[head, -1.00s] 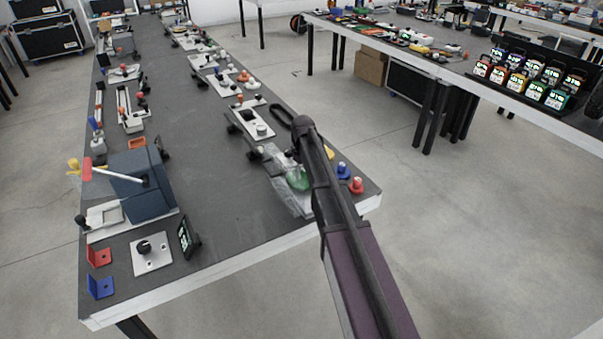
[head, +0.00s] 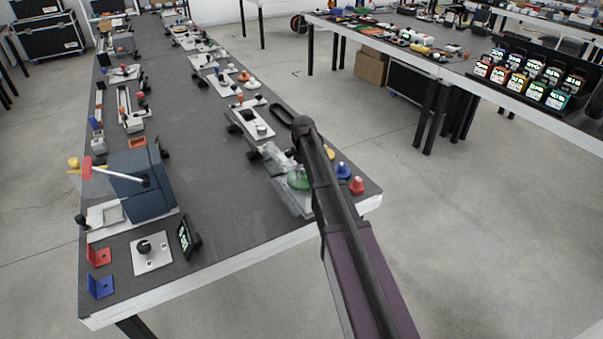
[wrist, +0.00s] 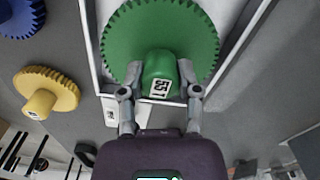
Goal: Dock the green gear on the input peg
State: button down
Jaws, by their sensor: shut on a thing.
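The green gear (wrist: 198,35) fills the upper middle of the wrist view, its hub with a white label facing me. My gripper (wrist: 160,88) is shut on that hub. The gear is over or in a pale framed tray (wrist: 238,45); I cannot tell whether it touches the surface below. In the head view the green gear (head: 298,179) shows at the right edge of the table, inside a clear-walled fixture (head: 281,190), partly covered by my arm. The input peg is not visible.
A yellow gear (wrist: 60,90) and a blue gear (wrist: 22,18) lie left in the wrist view. Blue (head: 343,170) and red (head: 357,185) pieces stand right of my arm. A blue-grey box (head: 143,186) stands left. The table's middle is clear.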

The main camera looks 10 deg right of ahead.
aim_at(303, 170)
jog(key=shift+f+b, duration=0.45)
jog(key=shift+f, duration=0.05)
jog(key=c, duration=0.6)
grip_release()
jog(key=shift+r, duration=0.1)
jog(key=shift+r+p, duration=5.45)
jog(key=shift+p, duration=0.1)
jog(key=shift+r, duration=0.1)
